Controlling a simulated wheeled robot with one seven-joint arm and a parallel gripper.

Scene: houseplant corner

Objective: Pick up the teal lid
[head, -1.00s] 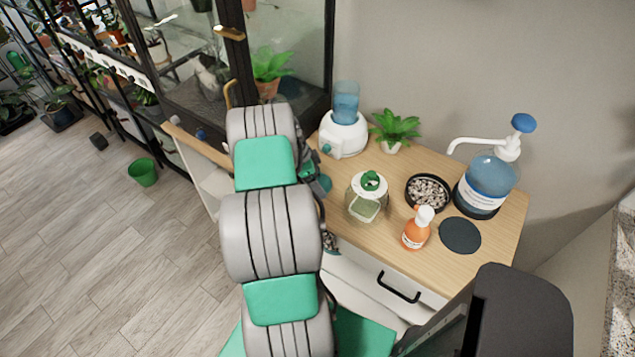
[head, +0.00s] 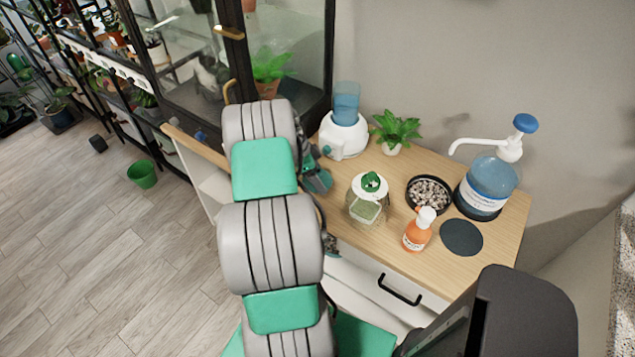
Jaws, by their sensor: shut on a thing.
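The teal lid (head: 319,182) shows just right of my arm, by the left end of the wooden cabinet top. My gripper (head: 312,168) is partly hidden behind my arm. It is shut on the teal lid, at its upper left side. The fingertips are too small and covered to make out clearly. I cannot tell how high the lid is above the cabinet top.
On the cabinet top (head: 395,240) stand a glass jar with a green knob (head: 368,200), a white dispenser (head: 343,138), a small plant (head: 396,130), a pebble dish (head: 429,192), an orange bottle (head: 417,232), a pump bottle (head: 489,183) and a dark round mat (head: 461,237).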

